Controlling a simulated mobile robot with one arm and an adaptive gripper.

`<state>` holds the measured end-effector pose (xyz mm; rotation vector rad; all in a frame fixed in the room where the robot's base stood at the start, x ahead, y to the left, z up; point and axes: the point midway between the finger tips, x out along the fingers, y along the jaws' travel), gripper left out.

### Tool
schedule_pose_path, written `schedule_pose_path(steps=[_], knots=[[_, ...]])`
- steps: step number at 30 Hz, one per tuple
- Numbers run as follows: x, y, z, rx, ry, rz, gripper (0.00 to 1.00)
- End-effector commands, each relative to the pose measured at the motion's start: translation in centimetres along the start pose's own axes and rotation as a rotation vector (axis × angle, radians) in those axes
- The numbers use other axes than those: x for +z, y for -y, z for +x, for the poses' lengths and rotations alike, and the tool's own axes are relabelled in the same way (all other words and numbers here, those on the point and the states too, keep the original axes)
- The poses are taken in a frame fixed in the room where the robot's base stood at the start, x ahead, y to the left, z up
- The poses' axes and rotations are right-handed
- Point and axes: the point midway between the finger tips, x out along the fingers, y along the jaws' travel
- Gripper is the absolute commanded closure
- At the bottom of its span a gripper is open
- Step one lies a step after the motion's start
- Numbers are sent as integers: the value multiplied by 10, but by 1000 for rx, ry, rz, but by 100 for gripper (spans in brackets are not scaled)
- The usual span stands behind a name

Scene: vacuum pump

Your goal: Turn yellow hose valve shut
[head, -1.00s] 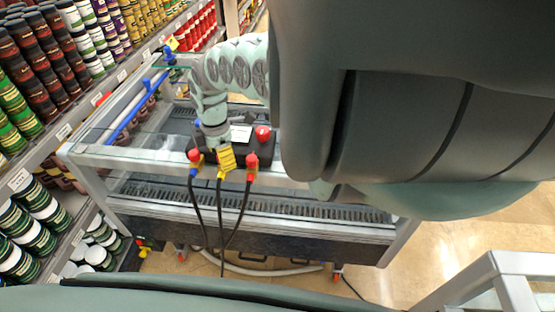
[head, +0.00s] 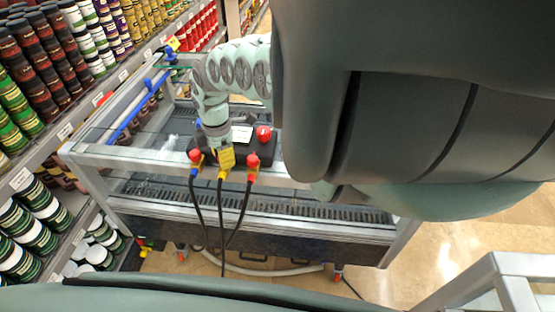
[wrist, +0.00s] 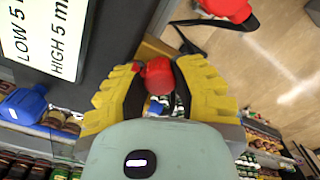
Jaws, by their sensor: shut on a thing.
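My gripper (head: 227,158) is at the middle of the pump's front, above the black hose with a yellow end (head: 221,174). In the wrist view my yellow-ridged fingers (wrist: 160,88) are closed around a red valve handle (wrist: 158,76), one finger on each side. My gripper hides this valve in the head view. To its left is a red-topped valve (head: 195,155) above a blue hose end (head: 193,172). To its right is another red-topped valve (head: 253,160) above a red hose end (head: 250,178). The dark pump body (head: 258,150) lies behind.
The pump stands on a grey-framed glass-topped cart (head: 130,155). A red knob (head: 264,133) and a white label (head: 241,133) sit on the pump. Black hoses (head: 242,210) hang down the front. Shelves of cans (head: 40,50) line the left. Floor (head: 460,238) is open at right.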

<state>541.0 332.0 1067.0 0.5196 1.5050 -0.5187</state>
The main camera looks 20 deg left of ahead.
Motion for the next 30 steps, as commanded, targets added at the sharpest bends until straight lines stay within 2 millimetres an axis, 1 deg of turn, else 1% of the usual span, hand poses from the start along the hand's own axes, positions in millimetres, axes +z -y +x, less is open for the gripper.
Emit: schedule_pose_path(steps=[8,14,20,30], knots=[[-1,0,0,0,-1,2,100],[0,0,2,0,-2,43,100],[0,0,4,-1,-4,156,100],[0,0,4,-4,-7,464,100]])
